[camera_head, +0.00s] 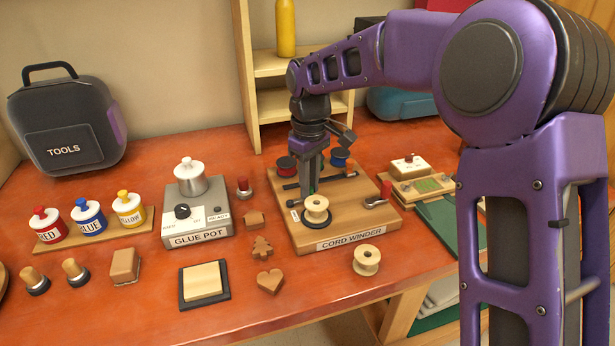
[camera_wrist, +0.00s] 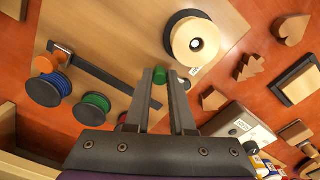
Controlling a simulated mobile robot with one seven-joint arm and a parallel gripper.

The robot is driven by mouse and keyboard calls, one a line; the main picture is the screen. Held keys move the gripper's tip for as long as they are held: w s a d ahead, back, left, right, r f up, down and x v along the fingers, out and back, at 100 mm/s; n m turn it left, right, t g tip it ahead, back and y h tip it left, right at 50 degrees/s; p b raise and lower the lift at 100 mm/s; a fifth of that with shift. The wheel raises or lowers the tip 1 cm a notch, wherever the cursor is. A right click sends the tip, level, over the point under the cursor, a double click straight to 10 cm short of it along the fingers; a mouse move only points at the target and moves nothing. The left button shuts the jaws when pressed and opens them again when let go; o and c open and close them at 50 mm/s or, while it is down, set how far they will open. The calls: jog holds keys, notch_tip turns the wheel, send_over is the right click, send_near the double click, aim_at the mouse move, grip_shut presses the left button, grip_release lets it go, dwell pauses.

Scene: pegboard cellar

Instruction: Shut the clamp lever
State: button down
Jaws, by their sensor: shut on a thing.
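The cord winder (camera_head: 345,225) is a wooden board with a black bar (camera_wrist: 105,78) across it, in front of coloured spools.
The glue pot (camera_head: 197,213) stands left of the board. A loose wooden spool (camera_head: 367,260) and a heart-shaped block (camera_head: 270,281) lie in front. A small device (camera_head: 425,184) is at the right. Red, blue and green spools (camera_wrist: 91,108) crowd the board's back.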

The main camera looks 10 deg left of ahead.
jog(key=shift+s+d+m+p, duration=0.15)
jog(key=shift+s+m, duration=0.1)
jog(key=shift+m, duration=0.45)
jog(key=shift+s+d+m+p, duration=0.1)
jog(key=shift+s+m+p, duration=0.1)
jog(key=shift+m, duration=0.5)
jog(key=c, duration=0.8)
grip_release()
jog(key=shift+o, duration=0.2)
notch_tip(320, 180, up, 18)
jog(key=p, duration=0.3)
jog(key=shift+f, duration=0.25)
